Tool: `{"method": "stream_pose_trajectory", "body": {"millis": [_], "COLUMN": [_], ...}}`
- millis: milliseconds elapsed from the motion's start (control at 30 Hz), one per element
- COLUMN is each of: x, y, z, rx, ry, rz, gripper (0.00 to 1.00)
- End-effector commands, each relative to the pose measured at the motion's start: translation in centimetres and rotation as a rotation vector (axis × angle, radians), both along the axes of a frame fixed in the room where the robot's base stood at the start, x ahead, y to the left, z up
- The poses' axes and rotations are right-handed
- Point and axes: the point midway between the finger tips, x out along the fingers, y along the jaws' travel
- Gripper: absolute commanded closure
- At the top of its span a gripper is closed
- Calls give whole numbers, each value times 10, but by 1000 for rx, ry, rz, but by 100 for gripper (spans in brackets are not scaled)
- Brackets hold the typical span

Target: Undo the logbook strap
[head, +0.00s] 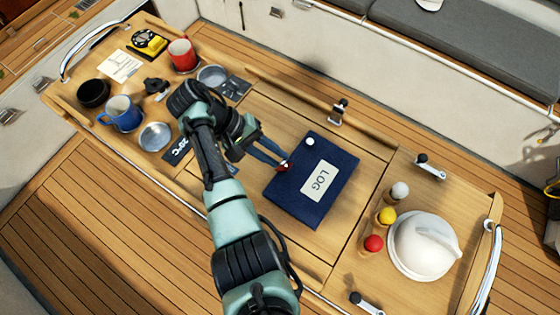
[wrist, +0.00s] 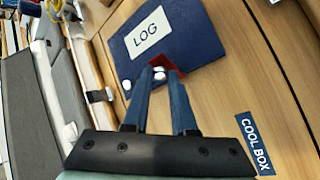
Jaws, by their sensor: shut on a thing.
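The dark blue logbook (head: 327,205) lies flat on the wooden table top, with a pale LOG label; it also shows in the wrist view (wrist: 188,30). A white round stud (head: 310,142) sits near one corner of its cover, uncovered; it shows in the wrist view (wrist: 127,84). My gripper (head: 284,163) is at the book's edge, its blue fingers shut on the red strap (wrist: 170,62). A white round piece shows between the fingertips. The strap end is apart from the stud. Most of the strap is hidden by the fingers.
Left on the table are a red mug (head: 183,55), a blue mug (head: 121,114), a dark bowl (head: 94,93) and metal dishes. Right of the book stand capped pegs (head: 387,216) and a white domed cover (head: 425,245). A metal latch (head: 339,111) is behind the book.

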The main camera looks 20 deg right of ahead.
Motion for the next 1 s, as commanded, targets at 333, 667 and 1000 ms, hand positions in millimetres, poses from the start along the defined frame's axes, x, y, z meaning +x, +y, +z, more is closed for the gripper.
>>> {"method": "stream_pose_trajectory", "body": {"millis": [333,667,1000], "x": [9,13,15], "y": [6,10,11], "z": [-6,-6,-6], "rx": [-88,-138,-167], "ry": [121,194,234], "rz": [1,2,2], "gripper": [100,100,100]}}
